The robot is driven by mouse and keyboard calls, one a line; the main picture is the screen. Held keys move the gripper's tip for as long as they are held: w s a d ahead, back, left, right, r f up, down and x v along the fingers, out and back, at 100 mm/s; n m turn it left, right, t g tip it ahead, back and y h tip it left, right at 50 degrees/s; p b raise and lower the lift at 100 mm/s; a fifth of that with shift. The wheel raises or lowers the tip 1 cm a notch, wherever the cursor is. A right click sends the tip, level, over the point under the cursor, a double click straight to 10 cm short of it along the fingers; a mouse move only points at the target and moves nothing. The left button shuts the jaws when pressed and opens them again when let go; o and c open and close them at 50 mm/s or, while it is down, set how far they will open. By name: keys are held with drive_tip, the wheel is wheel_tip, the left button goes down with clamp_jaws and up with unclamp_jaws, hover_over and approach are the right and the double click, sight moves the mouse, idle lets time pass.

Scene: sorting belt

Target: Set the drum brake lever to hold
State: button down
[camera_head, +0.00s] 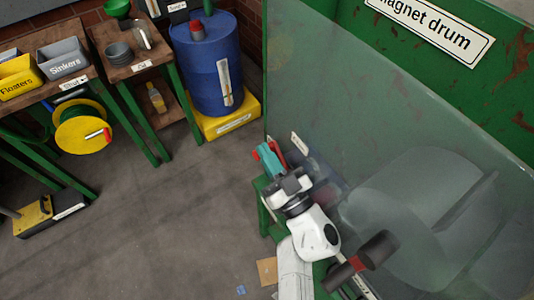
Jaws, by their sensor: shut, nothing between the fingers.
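My gripper (267,158) is at the middle of the head view, pointing away from me, with teal fingers beside the glass-like panel. It is shut and empty. A small red part (275,147), possibly the brake lever's handle, shows right by the fingertips. I cannot tell whether they touch. A small white label (299,144) stands just to the right; its text is too small to read. The lever's shaft and setting are hidden or too small to tell. The pale drum (415,215) shows behind the clear panel (340,90), under the "magnet drum" sign (430,25).
A blue barrel (208,65) stands on a yellow base (228,118) at the back. Benches at left hold a yellow "Floaters" bin (18,78) and a grey "Sinkers" bin (64,60). A yellow reel (85,132) hangs below. The grey floor (150,220) between is mostly clear.

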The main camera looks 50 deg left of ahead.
drive_tip(key=s+d+r+p, duration=0.8)
drive_tip(key=s+r, duration=0.3)
drive_tip(key=r, duration=0.2)
drive_tip(key=shift+s+p, duration=0.2)
drive_tip(key=shift+p, duration=0.55)
drive_tip(key=shift+d, duration=0.1)
